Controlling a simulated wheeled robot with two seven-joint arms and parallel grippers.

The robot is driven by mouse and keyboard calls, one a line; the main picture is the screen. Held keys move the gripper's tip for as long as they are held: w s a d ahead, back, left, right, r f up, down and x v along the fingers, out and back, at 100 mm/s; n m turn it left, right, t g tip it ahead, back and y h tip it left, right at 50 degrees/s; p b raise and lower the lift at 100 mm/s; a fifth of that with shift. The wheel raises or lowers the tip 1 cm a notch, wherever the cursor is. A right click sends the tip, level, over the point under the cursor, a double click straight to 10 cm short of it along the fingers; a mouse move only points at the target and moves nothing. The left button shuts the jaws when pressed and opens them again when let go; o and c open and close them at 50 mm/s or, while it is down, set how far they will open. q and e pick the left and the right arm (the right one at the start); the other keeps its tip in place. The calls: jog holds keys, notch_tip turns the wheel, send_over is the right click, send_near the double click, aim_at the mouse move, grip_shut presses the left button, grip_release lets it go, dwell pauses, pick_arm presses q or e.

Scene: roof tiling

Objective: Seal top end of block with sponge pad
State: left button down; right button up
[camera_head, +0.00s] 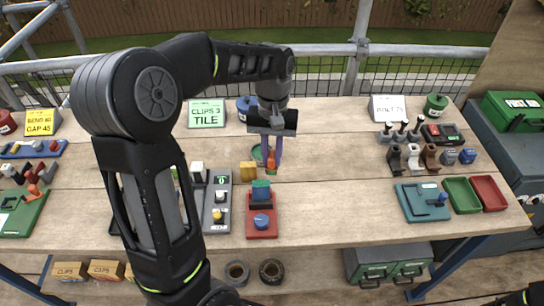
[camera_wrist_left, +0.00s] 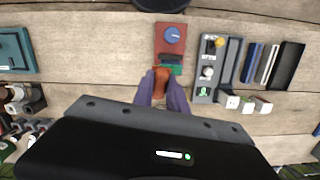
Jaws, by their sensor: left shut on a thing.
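My left gripper (camera_head: 271,155) points down over the middle of the table. Its purple fingers are shut on a small orange-brown piece, likely the sponge pad (camera_wrist_left: 161,82), which also shows in the head view (camera_head: 271,160). A teal-green block (camera_head: 261,187) stands in a red fixture with a blue knob (camera_head: 262,222), just nearer than the held piece. In the left wrist view the fixture (camera_wrist_left: 171,42) lies straight ahead of the fingers. The block is partly hidden there; I cannot tell whether the pad touches it.
A grey panel with knobs (camera_head: 217,200) is left of the fixture. A teal fixture (camera_head: 423,203) is to the right, with clear wood between.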

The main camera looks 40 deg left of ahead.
pick_arm(q)
jog(key=shift+r, duration=1.25)
jog(key=shift+a+f, duration=0.1)
